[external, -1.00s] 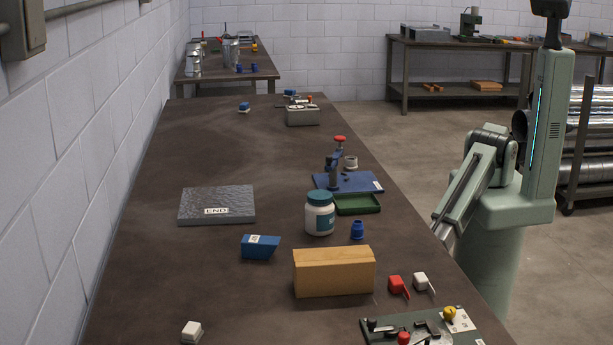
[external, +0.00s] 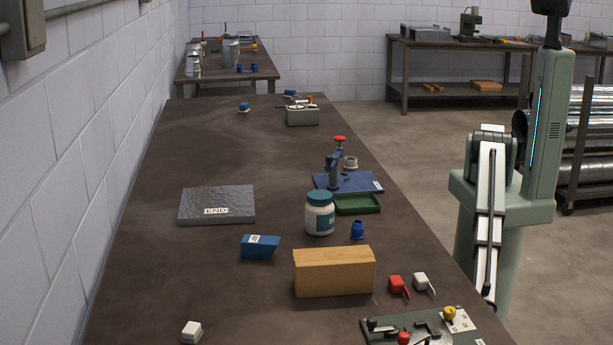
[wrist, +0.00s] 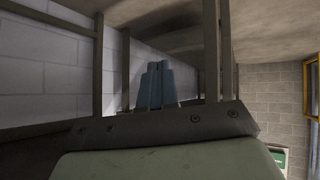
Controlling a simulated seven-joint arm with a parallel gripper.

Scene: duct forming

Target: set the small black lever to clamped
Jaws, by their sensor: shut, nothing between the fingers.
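A green plate fixture (external: 420,328) lies at the near right corner of the table, cut off by the frame's lower edge. It carries small black levers and parts (external: 384,326), a red knob (external: 403,338) and a yellow knob (external: 449,313). Which lever is the small black one, and its setting, are too small to tell. My gripper's blue-grey fingers (wrist: 157,80) show close together and empty in the wrist view. In the external view my arm hangs down beside the table's right edge, to the right of the fixture; the gripper itself cannot be made out there.
A wooden block (external: 334,272), red (external: 398,285) and white (external: 421,281) small parts, a white jar (external: 319,214) and a blue clamp base (external: 350,183) stand on the table. A grey END slab (external: 217,205) lies left. The wrist view shows upright posts (wrist: 125,70) and a wall.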

